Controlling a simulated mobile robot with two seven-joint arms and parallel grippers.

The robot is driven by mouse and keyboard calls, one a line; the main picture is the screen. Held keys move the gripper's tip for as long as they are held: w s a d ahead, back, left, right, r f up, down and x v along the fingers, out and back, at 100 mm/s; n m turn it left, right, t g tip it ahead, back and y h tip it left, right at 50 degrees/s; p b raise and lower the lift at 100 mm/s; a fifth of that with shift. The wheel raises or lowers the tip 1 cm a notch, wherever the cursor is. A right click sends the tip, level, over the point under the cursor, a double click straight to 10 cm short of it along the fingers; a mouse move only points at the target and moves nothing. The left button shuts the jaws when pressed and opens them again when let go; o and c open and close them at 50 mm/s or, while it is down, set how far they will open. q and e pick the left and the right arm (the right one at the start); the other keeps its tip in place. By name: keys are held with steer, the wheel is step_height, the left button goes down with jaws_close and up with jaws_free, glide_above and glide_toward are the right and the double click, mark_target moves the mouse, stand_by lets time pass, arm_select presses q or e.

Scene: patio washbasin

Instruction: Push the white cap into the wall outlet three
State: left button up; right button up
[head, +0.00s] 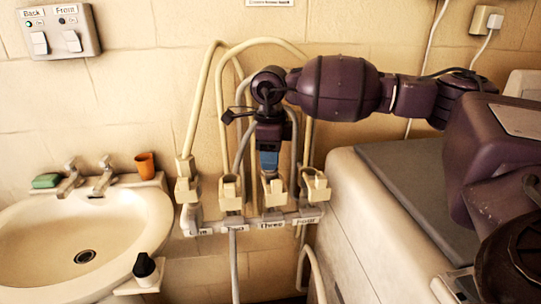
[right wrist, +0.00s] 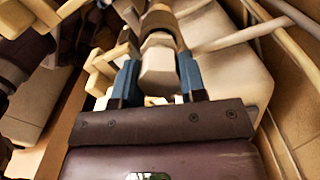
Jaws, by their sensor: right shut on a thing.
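A strip of pale wall outlets (head: 245,222) with labels runs low along the wall between the basin and a cream cabinet. Outlet three (head: 273,195) is the one above the label "Three". My right gripper (head: 268,163) points down just above it, its blue fingers lined up with it. In the right wrist view the two blue fingers (right wrist: 158,82) are shut on the white cap (right wrist: 158,66). In the head view the cap is mostly hidden by the fingers, and I cannot tell whether it touches the outlet. My left gripper is not in view.
Pale hoses (head: 198,100) arch beside the gripper to neighbouring outlets. The washbasin (head: 35,230) with taps, green soap (head: 46,181) and an orange cup (head: 145,164) is at left. A cream cabinet (head: 345,225) stands close at right. A switch box (head: 60,32) hangs upper left.

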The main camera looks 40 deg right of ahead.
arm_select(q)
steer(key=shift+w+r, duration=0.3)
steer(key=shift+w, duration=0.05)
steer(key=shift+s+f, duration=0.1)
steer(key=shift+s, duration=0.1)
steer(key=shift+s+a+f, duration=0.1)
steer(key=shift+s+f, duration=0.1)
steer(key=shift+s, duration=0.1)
arm_select(e)
steer(key=shift+f, duration=0.1)
steer(key=shift+f, duration=0.2)
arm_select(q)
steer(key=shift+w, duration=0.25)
arm_select(e)
steer(key=shift+f, duration=0.2)
